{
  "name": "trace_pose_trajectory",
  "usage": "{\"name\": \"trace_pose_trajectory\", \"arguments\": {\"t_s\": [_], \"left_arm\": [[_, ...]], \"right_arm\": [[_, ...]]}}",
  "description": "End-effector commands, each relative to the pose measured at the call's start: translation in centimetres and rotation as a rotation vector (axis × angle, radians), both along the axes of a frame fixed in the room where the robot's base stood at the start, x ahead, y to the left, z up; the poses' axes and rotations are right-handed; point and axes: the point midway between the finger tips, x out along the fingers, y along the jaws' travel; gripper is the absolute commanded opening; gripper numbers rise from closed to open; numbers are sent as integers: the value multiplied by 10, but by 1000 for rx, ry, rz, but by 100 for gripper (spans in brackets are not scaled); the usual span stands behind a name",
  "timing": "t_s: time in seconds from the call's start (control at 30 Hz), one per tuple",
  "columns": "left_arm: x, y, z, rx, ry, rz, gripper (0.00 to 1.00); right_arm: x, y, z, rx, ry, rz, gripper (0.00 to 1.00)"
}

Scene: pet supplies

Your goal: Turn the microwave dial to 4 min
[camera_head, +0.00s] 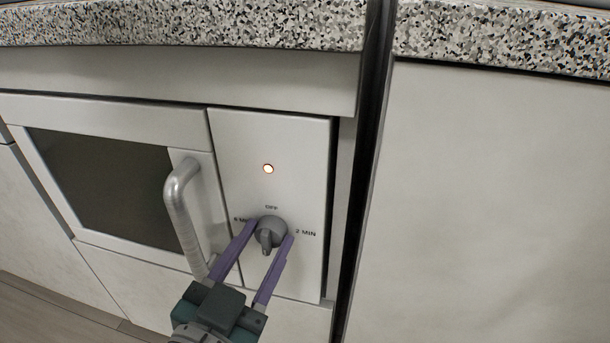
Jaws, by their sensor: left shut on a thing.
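The microwave (222,118) is built into the cabinet below the counter. Its grey dial (270,229) sits low on the white panel on the right. "OFF" is printed above the dial, "2 MIN" to its right and a partly covered "6 MIN" to its left. The dial's raised grip points downward; any label below it is hidden or unreadable. An orange-ringed light (268,169) glows above the dial. My left gripper (264,240) comes from below, its two purple fingers on either side of the dial, shut on it. My right gripper is not in view.
A curved metal door handle (183,210) stands out just left of my left gripper. The dark door window (105,190) is further left. A speckled countertop (200,25) overhangs above. A plain cabinet front (480,210) lies to the right, past a dark vertical gap.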

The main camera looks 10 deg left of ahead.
Motion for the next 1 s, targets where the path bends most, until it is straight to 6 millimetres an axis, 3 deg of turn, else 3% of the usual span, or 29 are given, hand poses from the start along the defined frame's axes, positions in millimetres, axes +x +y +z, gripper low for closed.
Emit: {"name": "trace_pose_trajectory", "arguments": {"t_s": [0.17,0.2,0.43,0.77,1.0], "left_arm": [[0,0,-1,-1,2,0,0],[0,0,-1,-1,2,0,51],[0,0,-1,-2,1,0,77],[-6,1,0,-2,2,1,78],[-49,5,1,-1,7,0,78]], "right_arm": [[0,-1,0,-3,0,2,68],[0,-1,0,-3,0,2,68],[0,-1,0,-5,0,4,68],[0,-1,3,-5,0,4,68],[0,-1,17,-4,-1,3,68]]}}
